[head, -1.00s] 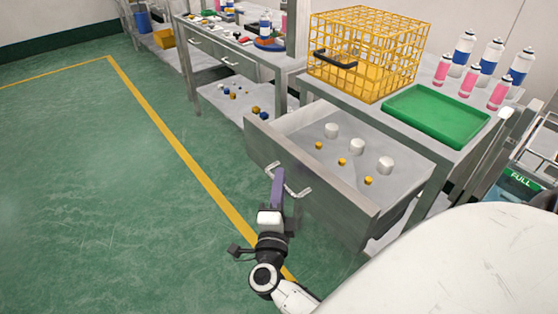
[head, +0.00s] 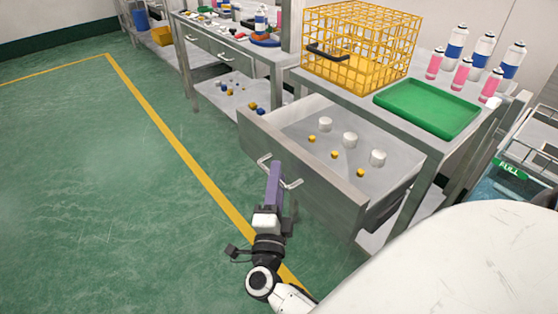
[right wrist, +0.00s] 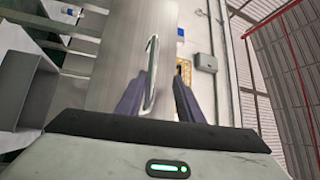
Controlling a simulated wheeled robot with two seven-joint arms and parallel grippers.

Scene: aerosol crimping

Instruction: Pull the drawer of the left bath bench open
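The bench (head: 343,85) with the yellow wire basket has its drawer (head: 300,183) pulled well out. The drawer holds white caps (head: 350,139) and small yellow pieces (head: 334,155). My right gripper (head: 275,170) is at the bar handle (head: 291,184) on the drawer front. In the right wrist view the handle (right wrist: 151,75) runs between my two fingers (right wrist: 160,98), nearer the left one, with a gap beside the right one. The gripper is open around the handle. My left gripper is not in view.
A yellow wire basket (head: 360,45), a green tray (head: 427,107) and several spray cans (head: 483,48) stand on the bench top. Another bench (head: 225,48) with closed drawers stands farther back. The green floor (head: 90,190) at the left is clear.

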